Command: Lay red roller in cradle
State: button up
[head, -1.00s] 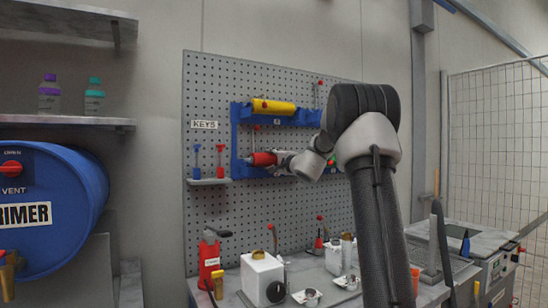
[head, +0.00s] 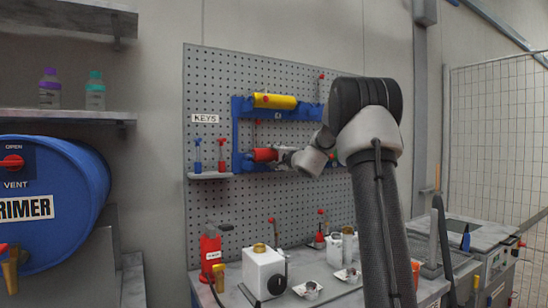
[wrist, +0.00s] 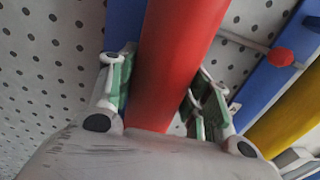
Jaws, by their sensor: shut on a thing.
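The red roller (head: 264,155) is at the lower part of the blue rack (head: 237,110) on the pegboard, lying roughly level. My gripper (head: 287,157) is at its right side and is shut on it. In the wrist view the red roller (wrist: 180,50) runs up between the two green-padded fingers of my gripper (wrist: 160,95). A blue rack part shows behind it in that view. Whether the roller still touches the rack is unclear. My arm hides the right part of the rack, and I cannot tell which thing is the cradle.
A yellow roller (head: 275,101) lies in the rack's upper row. A blue drum (head: 75,175) is at left.

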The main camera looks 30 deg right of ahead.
jog(key=shift+f, duration=0.45)
dwell(0.3)
jog(key=o, duration=1)
jog(key=shift+o, duration=0.2)
jog(key=shift+f, duration=0.1)
jog(key=s, duration=1.2)
jog(key=shift+d+f, duration=0.15)
jog(key=shift+f, duration=0.2)
